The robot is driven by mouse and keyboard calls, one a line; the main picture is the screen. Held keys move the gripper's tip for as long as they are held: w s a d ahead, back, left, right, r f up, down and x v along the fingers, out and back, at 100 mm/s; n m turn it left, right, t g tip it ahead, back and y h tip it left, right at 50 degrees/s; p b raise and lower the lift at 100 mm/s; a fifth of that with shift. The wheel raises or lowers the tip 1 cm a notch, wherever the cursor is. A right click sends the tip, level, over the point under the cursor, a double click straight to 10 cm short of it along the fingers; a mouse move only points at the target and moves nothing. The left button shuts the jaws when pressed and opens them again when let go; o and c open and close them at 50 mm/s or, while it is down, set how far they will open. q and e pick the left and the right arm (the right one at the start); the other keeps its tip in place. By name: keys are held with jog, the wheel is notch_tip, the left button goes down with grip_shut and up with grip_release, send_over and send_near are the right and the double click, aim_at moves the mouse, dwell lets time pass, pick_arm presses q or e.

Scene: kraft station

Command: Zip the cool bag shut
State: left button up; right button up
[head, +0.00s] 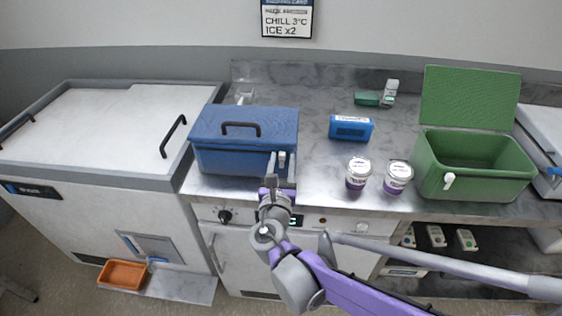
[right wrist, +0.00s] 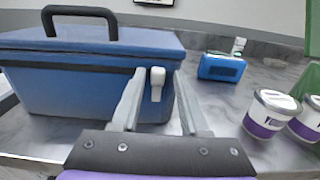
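The blue cool bag (head: 228,160) stands on the steel counter with its lid down; it also fills the left of the right wrist view (right wrist: 75,90). A dark zip line runs under the lid edge. Its white zip pull (right wrist: 157,83) hangs at the front right corner, also seen in the head view (head: 282,158). My right gripper (head: 282,160) is at that corner, fingers apart. In the right wrist view the pull shows between the fingers (right wrist: 160,98), with gaps on both sides. My left gripper is not in view.
A green cool bag (head: 470,185) with raised lid stands at the right. Two white-and-purple tubs (head: 358,173) (head: 397,177) and a blue box (head: 350,128) stand between the bags. A white chest freezer (head: 100,130) is at the left. The counter behind the tubs is mostly clear.

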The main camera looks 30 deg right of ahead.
jog(key=shift+o, duration=0.2)
jog(key=shift+a, duration=0.1)
jog(key=shift+s+a, duration=0.2)
jog(key=shift+s, duration=0.05)
jog(key=v, duration=1)
jog(key=shift+p, duration=0.35)
jog(key=shift+d, duration=0.1)
jog(key=s+d+f+m+g+y+p, duration=0.35)
jog(key=s+f+m+g, duration=0.3)
jog(key=m, duration=0.75)
jog(key=s+a+f+m+g+y+p, duration=0.1)
jog(key=s+a+m+y+p, duration=0.3)
jog(key=m, duration=1)
jog(key=shift+a+m+g+y, duration=0.3)
jog(key=shift+a+g+y, duration=0.45)
jog(key=shift+a+y, duration=1.25)
